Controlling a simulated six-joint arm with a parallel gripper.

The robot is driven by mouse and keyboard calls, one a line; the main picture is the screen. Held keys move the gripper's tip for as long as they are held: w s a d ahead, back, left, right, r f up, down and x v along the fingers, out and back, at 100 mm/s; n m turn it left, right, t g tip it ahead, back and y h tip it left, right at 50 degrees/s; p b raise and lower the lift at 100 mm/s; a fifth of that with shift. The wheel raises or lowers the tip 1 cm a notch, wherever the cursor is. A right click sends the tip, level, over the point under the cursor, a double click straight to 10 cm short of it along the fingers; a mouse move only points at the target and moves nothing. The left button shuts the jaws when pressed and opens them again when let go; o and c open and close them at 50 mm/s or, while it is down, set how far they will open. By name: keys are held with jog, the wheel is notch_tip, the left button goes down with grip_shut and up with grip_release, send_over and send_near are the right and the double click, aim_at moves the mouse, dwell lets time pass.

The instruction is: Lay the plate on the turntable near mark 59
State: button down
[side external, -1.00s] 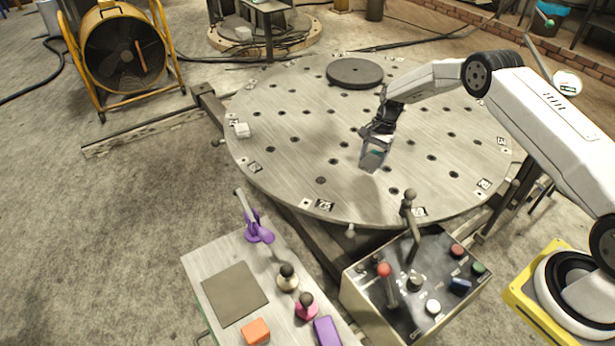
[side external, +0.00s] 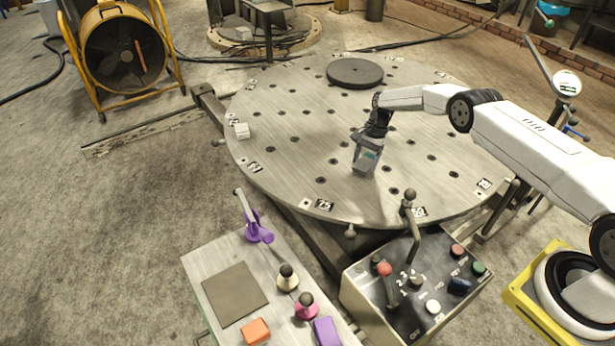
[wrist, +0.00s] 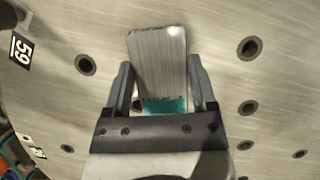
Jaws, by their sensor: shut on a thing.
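My gripper (side external: 368,142) is over the front middle part of the round turntable (side external: 290,110). It is shut on the plate (side external: 364,163), a small grey metal piece with a teal band. In the wrist view the plate (wrist: 158,55) sits between the two fingers of my gripper (wrist: 160,75), with the teal band close to the palm. I cannot tell whether the plate's lower edge touches the turntable. Mark 59 (wrist: 22,48) is at the upper left of the wrist view, apart from the plate.
Several holes dot the turntable top. A control box with levers (side external: 415,275) and a bench (side external: 200,265) stand in front.

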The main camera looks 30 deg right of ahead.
aim_at(366, 160)
jog(key=shift+w+f, duration=0.15)
jog(key=shift+w+f, duration=0.15)
jog(key=shift+f, duration=1.5)
grip_release()
jog(key=shift+r, duration=0.1)
jog(key=shift+v, duration=5.85)
